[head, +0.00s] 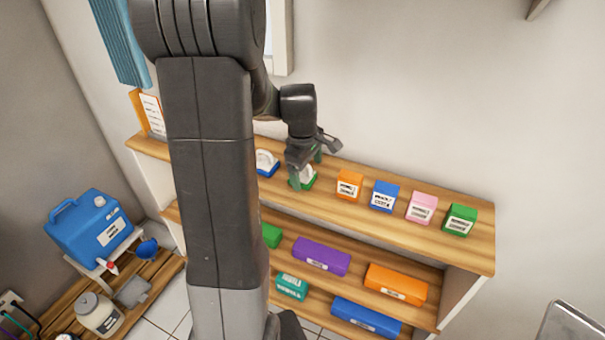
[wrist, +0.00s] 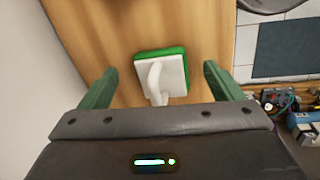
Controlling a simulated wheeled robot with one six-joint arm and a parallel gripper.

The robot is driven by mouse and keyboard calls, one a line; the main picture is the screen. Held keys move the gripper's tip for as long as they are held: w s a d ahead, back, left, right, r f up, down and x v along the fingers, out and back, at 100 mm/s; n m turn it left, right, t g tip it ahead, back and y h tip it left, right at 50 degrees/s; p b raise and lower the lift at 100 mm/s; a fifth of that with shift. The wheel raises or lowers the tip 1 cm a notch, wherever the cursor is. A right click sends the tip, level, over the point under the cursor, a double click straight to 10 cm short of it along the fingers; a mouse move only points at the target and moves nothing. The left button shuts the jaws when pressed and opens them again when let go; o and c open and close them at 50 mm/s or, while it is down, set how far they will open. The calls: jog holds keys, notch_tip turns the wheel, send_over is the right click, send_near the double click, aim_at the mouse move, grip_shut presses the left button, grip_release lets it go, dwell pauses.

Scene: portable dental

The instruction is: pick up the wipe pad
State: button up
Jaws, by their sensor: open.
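A white pad with a raised loop handle sits on a green base (wrist: 172,54) on the wooden shelf top; it appears to be the wipe pad (wrist: 174,72). In the head view its green base (head: 309,183) shows partly behind my gripper (head: 304,167). In the wrist view my gripper (wrist: 160,72) is open, with one green finger on each side of the pad and visible gaps to both. The pad is not held. A similar white-handled item on a blue base (head: 266,163) stands to its left in the head view.
To the right on the shelf top (head: 470,247) stand an orange box (head: 349,185), a blue box (head: 384,196), a pink box (head: 422,207) and a green box (head: 460,219). The wall is close behind. Lower shelves hold several coloured packs.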

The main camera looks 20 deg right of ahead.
jog(key=shift+d+f, duration=0.1)
jog(key=shift+f, duration=0.85)
jog(key=shift+w, duration=0.1)
jog(key=c, duration=1.1)
jog(key=shift+o, duration=0.2)
notch_tip(320, 180, up, 10)
jog(key=shift+r+b, duration=0.1)
jog(key=shift+b, duration=0.45)
jog(key=o, duration=0.3)
jog(key=shift+c, duration=1.2)
